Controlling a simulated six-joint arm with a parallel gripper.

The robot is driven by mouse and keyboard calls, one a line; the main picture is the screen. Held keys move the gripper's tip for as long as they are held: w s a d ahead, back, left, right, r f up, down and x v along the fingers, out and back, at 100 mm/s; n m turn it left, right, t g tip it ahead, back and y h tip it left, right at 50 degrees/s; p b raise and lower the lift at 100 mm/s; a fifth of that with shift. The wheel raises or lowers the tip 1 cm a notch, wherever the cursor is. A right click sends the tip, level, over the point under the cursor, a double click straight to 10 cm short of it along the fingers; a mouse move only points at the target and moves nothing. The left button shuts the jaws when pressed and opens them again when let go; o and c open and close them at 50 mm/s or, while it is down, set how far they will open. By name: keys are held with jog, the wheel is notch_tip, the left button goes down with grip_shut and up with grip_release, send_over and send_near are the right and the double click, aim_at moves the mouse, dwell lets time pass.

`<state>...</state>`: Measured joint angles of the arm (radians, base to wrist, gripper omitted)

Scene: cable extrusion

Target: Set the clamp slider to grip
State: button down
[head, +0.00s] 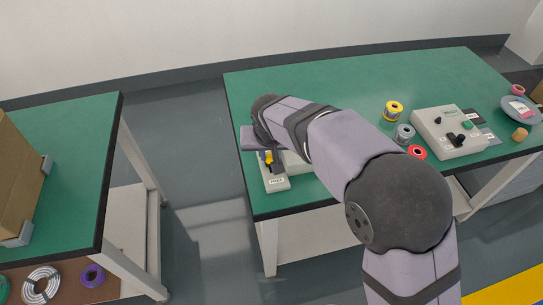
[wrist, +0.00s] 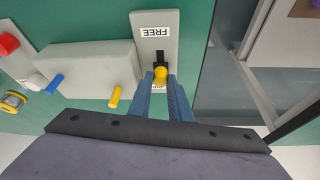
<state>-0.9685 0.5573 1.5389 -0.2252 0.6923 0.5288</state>
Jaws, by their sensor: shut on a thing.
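The clamp slider plate (wrist: 166,22) is pale grey with a dark slot and a label reading FREE (wrist: 158,31). In the head view the plate (head: 282,187) lies near the front left corner of the right bench. The slider's yellow knob (wrist: 160,73) sits on a black block at the slot end away from FREE, beside a second label mostly covered by the fingers. My gripper (wrist: 161,80) has its blue fingers on either side of the knob, shut on it. In the head view my arm partly hides the plate, and the knob (head: 268,157) shows as a small yellow spot.
Beside the plate stands a grey box (wrist: 92,70) with yellow, blue and white pegs. Spools, including a yellow one (head: 393,110), and a control box (head: 447,133) lie farther right on the green bench (head: 330,80). A left bench (head: 85,150) stands across a gap.

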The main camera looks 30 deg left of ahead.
aim_at(268, 169)
jog(key=shift+w+a+r, duration=0.15)
jog(key=shift+w+a, duration=0.4)
jog(key=shift+w, duration=0.05)
jog(key=c, duration=2)
grip_release()
jog(key=shift+o, duration=0.4)
jog(key=shift+w+a, duration=0.1)
jog(key=v, duration=0.7)
